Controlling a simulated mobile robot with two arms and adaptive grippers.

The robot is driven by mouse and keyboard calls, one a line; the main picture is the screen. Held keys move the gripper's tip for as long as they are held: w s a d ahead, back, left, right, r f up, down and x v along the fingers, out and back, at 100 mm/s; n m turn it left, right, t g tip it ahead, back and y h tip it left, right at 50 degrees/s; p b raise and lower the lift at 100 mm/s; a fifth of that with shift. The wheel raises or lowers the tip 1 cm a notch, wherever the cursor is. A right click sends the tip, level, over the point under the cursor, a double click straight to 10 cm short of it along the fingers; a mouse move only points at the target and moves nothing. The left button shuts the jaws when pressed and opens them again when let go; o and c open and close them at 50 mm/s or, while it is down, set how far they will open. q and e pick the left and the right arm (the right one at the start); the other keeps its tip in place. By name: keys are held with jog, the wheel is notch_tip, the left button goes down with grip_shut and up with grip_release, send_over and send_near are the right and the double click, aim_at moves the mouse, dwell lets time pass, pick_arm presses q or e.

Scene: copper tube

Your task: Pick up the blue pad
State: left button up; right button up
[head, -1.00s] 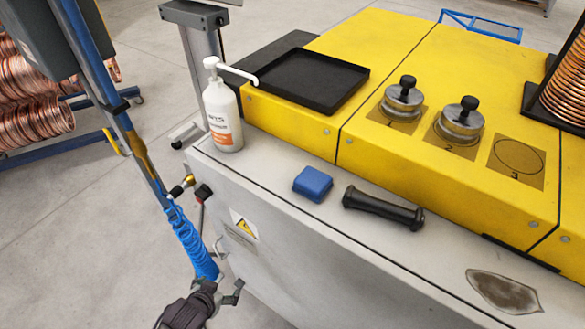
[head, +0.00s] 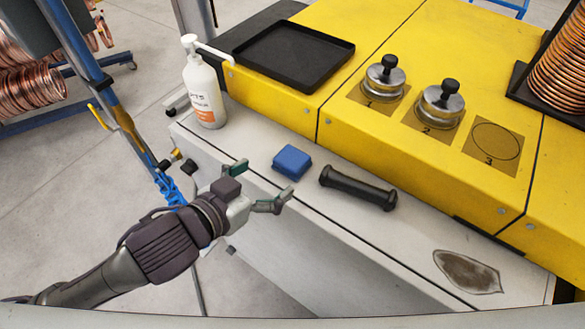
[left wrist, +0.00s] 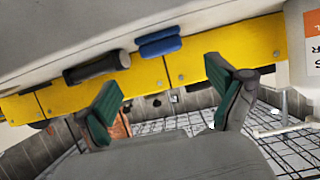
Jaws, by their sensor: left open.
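The blue pad (head: 292,162) lies flat on the light grey ledge in front of the yellow machine, left of a black handle-like bar. My left gripper (head: 258,186) is open and empty, at the front edge of the ledge, a little to the left of and nearer than the pad, not touching it. In the left wrist view the pad (left wrist: 160,45) shows at the top centre, beyond the two green-lined fingers (left wrist: 165,95). My right gripper is not in view.
The black bar (head: 357,188) lies just right of the pad. A white pump bottle (head: 205,92) stands at the ledge's left end. A black tray (head: 293,55) and two metal weights (head: 384,80) (head: 440,104) sit on the yellow top (head: 330,110). A brown patch (head: 467,271) marks the ledge's right part.

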aim_at(292, 157)
pick_arm(q)
jog(key=shift+f+b+x, duration=0.25)
jog(key=shift+b+x, duration=0.85)
jog(key=shift+x, duration=0.05)
jog(key=shift+w+d+p, duration=0.5)
jog(key=shift+w+p, duration=0.2)
jog(key=shift+w, duration=0.05)
jog(key=shift+w+d+f, duration=0.15)
jog(key=shift+w, duration=0.05)
jog(key=x, duration=0.1)
jog(key=p+x, duration=0.1)
jog(key=x, duration=0.1)
jog(key=p+x, duration=0.1)
jog(key=shift+w+d+r, duration=0.15)
jog(key=shift+w+r, duration=0.05)
jog(key=shift+w, duration=0.3)
jog(key=shift+w+d+f, duration=0.15)
jog(key=c, duration=1.1)
